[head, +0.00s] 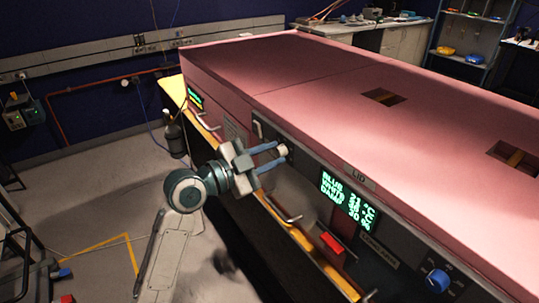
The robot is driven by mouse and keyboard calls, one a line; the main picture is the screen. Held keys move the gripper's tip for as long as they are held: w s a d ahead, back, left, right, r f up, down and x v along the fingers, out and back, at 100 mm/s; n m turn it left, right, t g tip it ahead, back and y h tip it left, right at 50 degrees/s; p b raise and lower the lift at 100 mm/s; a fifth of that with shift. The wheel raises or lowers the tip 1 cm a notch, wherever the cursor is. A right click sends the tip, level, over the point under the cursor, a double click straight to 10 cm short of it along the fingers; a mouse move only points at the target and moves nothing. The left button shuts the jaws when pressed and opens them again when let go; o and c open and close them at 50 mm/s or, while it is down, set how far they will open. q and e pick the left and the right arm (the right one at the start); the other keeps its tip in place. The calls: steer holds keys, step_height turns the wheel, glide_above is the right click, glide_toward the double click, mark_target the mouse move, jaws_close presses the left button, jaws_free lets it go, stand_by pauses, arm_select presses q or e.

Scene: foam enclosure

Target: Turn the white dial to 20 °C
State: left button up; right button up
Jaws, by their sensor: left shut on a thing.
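The white dial (283,150) sits on the dark front panel of the pink foam enclosure, left of the display. My left gripper (278,153) reaches it from the left, with its two blue-grey fingers shut on the dial from above and below. The fingers hide part of the dial, and I cannot make out a pointer mark. The green display (347,200) has lines for BLUE, WHITE and DAMP; the WHITE value is too small to read surely. My right gripper is not in view.
A blue knob (437,281) is at the panel's lower right. A red switch (331,243) and a metal handle (283,208) are below the panel. The pink lid (330,75) has square openings. A dark bottle (174,136) stands beyond my left arm. Floor at left is mostly clear.

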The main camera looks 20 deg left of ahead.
arm_select(q)
steer(key=n+p, duration=0.1)
steer(key=n, duration=0.3)
steer(key=n+p, duration=0.1)
steer(key=n, duration=0.2)
steer(key=shift+p, duration=0.4)
steer(key=n+p, duration=0.3)
steer(key=n, duration=0.3)
steer(key=shift+d+r+p, duration=0.1)
steer(key=shift+p, duration=0.25)
steer(key=n+p, duration=0.4)
steer(key=n, duration=0.2)
steer(key=shift+s+r, duration=0.1)
steer(key=shift+n+p, duration=1.5)
steer(key=shift+n, duration=0.7)
steer(key=o, duration=1)
